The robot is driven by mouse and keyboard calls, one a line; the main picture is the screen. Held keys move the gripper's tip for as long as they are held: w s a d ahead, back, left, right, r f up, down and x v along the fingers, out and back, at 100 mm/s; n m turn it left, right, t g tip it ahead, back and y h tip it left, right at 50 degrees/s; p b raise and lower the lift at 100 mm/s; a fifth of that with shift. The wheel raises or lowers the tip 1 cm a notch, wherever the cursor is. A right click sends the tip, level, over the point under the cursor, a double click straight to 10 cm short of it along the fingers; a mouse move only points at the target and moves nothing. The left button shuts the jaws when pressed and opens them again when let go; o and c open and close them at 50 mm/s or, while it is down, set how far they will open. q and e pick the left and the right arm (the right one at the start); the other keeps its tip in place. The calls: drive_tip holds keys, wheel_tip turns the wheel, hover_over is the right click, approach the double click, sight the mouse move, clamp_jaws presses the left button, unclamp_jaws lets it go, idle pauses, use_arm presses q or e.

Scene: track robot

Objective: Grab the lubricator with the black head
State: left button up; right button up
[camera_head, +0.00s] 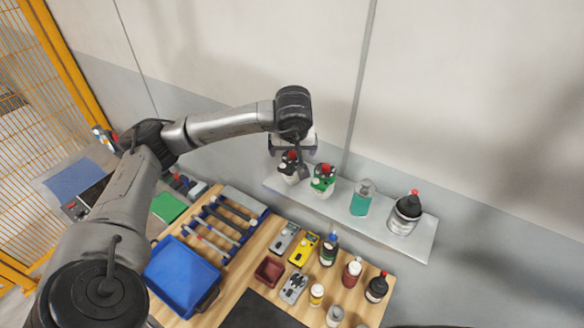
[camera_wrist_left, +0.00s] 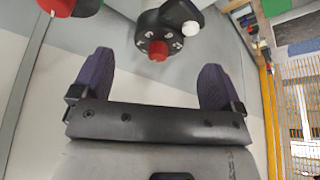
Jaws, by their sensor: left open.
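A lubricator with a black head and red knob (camera_head: 290,171) stands at the left end of the wall shelf (camera_head: 421,246). In the left wrist view, its black head (camera_wrist_left: 178,15) with red and white knobs shows just beyond the gap between the fingers. My left gripper (camera_head: 293,151) is open and empty, close to that head; the gripper partly hides the lubricator in the head view. Another container with a black top and red tip (camera_head: 405,213) stands at the shelf's right end. My right gripper is not in view.
A green-headed lubricator (camera_head: 323,180) stands close to the right of the black-headed one, then a teal bottle (camera_head: 361,199). The wall is right behind the shelf. Below is a wooden table with a blue tray (camera_head: 180,278), meters and several small bottles.

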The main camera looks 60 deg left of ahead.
sight(292, 154)
use_arm(q)
drive_tip(key=shift+a+f, duration=0.15)
drive_tip(key=shift+f, duration=0.25)
drive_tip(key=p+x, duration=0.1)
drive_tip(key=x, duration=0.2)
drive_tip(key=shift+w+a+f+p, duration=0.15)
drive_tip(key=shift+a+f+p, duration=0.1)
drive_tip(key=shift+p, duration=0.1)
drive_tip(key=shift+x, duration=0.75)
drive_tip(key=c, duration=0.8)
drive_tip(key=shift+c, duration=1.4)
